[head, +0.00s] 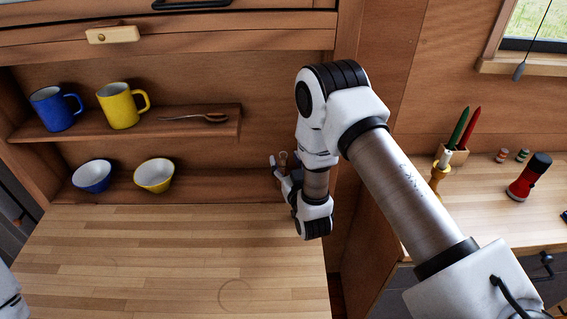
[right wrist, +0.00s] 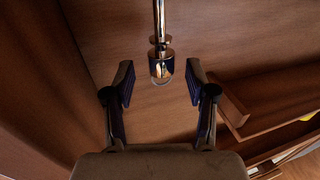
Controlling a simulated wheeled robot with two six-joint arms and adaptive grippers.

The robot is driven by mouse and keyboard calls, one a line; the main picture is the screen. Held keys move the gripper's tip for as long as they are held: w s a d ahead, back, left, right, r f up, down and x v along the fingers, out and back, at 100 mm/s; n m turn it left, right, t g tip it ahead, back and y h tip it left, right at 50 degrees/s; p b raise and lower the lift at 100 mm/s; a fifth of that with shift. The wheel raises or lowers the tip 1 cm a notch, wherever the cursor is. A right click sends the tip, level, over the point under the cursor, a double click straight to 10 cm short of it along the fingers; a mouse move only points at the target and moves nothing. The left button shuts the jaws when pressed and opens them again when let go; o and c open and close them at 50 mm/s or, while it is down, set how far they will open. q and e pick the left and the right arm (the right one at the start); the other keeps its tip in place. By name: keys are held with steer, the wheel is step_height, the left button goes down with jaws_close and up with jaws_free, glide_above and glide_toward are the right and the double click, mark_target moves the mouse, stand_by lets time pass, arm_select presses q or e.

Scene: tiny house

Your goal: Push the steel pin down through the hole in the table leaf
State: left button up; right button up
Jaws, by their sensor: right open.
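The steel pin (right wrist: 159,42) is a shiny upright rod with a collar and a rounded end in the right wrist view. My right gripper (right wrist: 160,82) is open, with one finger on each side of the pin's rounded end and gaps on both sides. In the head view the right gripper (head: 284,168) is at the back right corner of the table leaf (head: 150,250), partly hidden by my wrist. A small metal piece at the gripper, perhaps the pin, shows there. I cannot make out the hole. My left gripper is out of view.
A shelf (head: 150,122) holds a blue mug (head: 52,110), a yellow mug (head: 120,107) and a spoon (head: 200,118). A blue bowl (head: 92,177) and a yellow bowl (head: 154,175) stand below. A red flashlight (head: 525,180) stands on the right counter. The leaf top is clear.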

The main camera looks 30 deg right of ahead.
steer(key=shift+w+d+f, duration=0.1)
steer(key=shift+w, duration=1.1)
jaws_close()
